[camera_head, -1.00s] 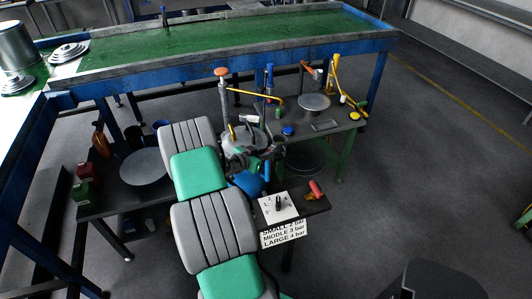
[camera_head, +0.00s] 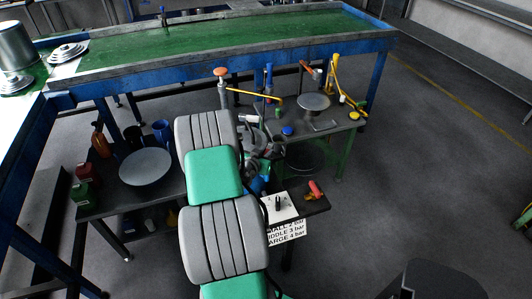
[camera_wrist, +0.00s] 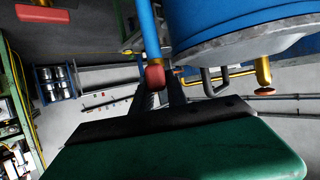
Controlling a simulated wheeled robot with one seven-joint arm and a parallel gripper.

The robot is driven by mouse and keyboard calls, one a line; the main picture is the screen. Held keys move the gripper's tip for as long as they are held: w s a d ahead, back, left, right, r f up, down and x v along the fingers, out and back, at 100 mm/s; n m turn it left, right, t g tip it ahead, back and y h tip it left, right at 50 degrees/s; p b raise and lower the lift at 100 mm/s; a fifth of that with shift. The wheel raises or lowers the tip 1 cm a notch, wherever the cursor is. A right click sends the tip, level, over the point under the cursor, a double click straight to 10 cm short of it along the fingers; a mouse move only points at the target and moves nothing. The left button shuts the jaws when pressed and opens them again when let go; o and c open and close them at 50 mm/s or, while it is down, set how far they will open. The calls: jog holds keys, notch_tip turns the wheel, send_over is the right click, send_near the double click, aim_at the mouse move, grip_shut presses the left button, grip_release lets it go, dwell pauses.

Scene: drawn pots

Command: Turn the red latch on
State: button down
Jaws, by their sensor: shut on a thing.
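The red latch (camera_wrist: 155,76) shows in the wrist view as a rounded red end below a blue bar (camera_wrist: 149,30). My gripper (camera_wrist: 160,84) has its dark fingers at this red end, shut on it, one on each side. The fingertips are partly hidden by the latch and the blue bar. A large blue vessel (camera_wrist: 235,22) with a grey rim is close by on the right. In the head view my arm hides most of my gripper and the latch, near the equipment at the middle of the low bench.
The low bench (camera_head: 110,208) carries a grey round plate (camera_head: 145,167), a white panel (camera_head: 282,206) with a black knob, and a red-handled item (camera_head: 315,190). A brass pipe (camera_wrist: 263,70) is right of my gripper. Open floor lies at right.

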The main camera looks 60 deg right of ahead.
jog(key=n+t, duration=0.2)
jog(key=t, duration=0.1)
jog(key=shift+s+d+n, duration=0.15)
jog(key=shift+s+n, duration=0.15)
jog(key=shift+s, duration=0.1)
jog(key=n+t+y+b, duration=0.4)
jog(key=n+y+b, duration=0.1)
jog(key=b, duration=0.4)
jog(key=n+t+y+b, duration=0.4)
jog(key=n+t+b, duration=0.1)
jog(key=b, duration=0.4)
jog(key=shift+s+d+f+n+y, duration=0.15)
jog(key=shift+n+y, duration=0.25)
jog(key=shift+n, duration=0.4)
jog(key=shift+b, duration=0.3)
jog(key=c, duration=1.3)
grip_release()
